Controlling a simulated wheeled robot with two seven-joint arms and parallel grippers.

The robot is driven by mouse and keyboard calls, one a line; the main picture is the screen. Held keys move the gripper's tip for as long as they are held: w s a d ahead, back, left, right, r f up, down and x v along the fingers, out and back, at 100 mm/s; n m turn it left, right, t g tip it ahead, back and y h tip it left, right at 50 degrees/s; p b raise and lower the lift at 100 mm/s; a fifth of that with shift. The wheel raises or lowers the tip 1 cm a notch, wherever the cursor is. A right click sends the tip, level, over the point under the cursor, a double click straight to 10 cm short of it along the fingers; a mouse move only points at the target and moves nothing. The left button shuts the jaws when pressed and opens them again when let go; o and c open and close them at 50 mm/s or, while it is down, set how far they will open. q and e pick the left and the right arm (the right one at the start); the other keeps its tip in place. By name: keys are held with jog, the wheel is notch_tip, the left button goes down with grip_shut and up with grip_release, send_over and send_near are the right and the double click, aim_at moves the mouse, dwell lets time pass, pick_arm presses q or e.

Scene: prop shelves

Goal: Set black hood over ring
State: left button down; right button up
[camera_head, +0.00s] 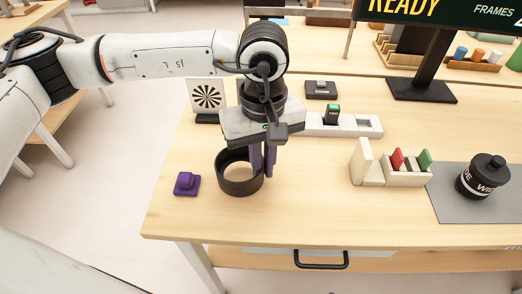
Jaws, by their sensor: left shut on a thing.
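The black hood (228,184) is a short, open black cylinder at the left front of the wooden table. My left gripper (264,172) points down from above with its fingers shut on the hood's right wall. The hood is upright and at or close to the tabletop; I cannot tell whether it touches. A black lens-like body (482,178) with white lettering and a knob on top stands on the grey mat at the right. I cannot make out a separate ring on it. My right gripper is not in view.
A purple block (186,184) sits just left of the hood. A patterned card (208,98) and a white tray (345,127) stand behind. A cream rack (392,174) with coloured cards stands between the hood and the grey mat (448,208). The front middle of the table is clear.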

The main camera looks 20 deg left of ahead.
pick_arm(q)
jog(key=shift+f, duration=0.95)
jog(key=shift+f+b, duration=0.2)
jog(key=shift+b, duration=0.1)
jog(key=c, duration=1.8)
grip_release()
jog(key=shift+r, duration=0.1)
jog(key=shift+c, duration=0.2)
